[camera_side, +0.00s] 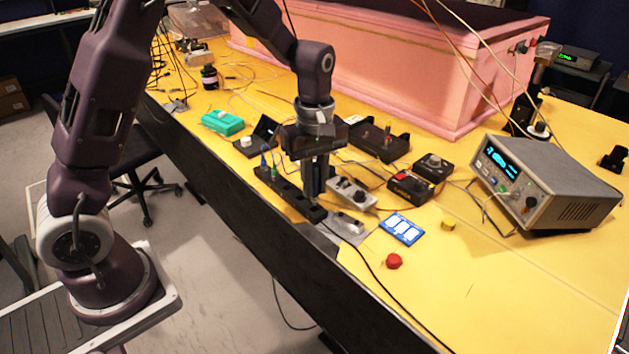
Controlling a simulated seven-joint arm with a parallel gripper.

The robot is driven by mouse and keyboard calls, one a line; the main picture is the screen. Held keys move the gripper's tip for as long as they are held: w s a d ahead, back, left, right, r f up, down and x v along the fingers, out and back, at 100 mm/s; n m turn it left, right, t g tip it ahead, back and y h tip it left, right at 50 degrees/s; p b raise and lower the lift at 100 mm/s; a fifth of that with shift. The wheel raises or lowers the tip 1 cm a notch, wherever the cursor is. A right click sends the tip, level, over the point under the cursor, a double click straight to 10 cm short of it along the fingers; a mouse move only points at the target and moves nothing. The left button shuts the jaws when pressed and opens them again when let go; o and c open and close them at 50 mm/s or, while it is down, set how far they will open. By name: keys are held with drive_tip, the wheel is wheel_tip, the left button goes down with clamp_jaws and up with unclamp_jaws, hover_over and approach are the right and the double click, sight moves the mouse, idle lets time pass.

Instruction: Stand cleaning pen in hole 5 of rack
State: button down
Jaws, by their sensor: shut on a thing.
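The rack is a long black bar (286,193) near the front edge of the yellow table, running from upper left to lower right. A blue pen (263,161) and a green-topped pen (274,173) stand upright at its left end. My gripper (316,193) points straight down over the right part of the rack. Its fingers are shut on a slim thing, likely the cleaning pen, which is mostly hidden between them. I cannot tell which hole is below it, or whether its tip is in a hole or above one.
A grey switch box (352,193) stands close to the right of my gripper. A blue-and-white card (402,229), a red knob (394,261) and black boxes (410,187) lie further right. A bench instrument (545,185) and pink foam enclosure (370,65) stand behind. The front right table is clear.

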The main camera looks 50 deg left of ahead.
sight(315, 164)
drive_tip(key=shift+f, duration=1.25)
drive_tip(key=c, duration=1.3)
unclamp_jaws()
wheel_tip(315, 164, up, 7)
drive_tip(key=shift+r, duration=0.1)
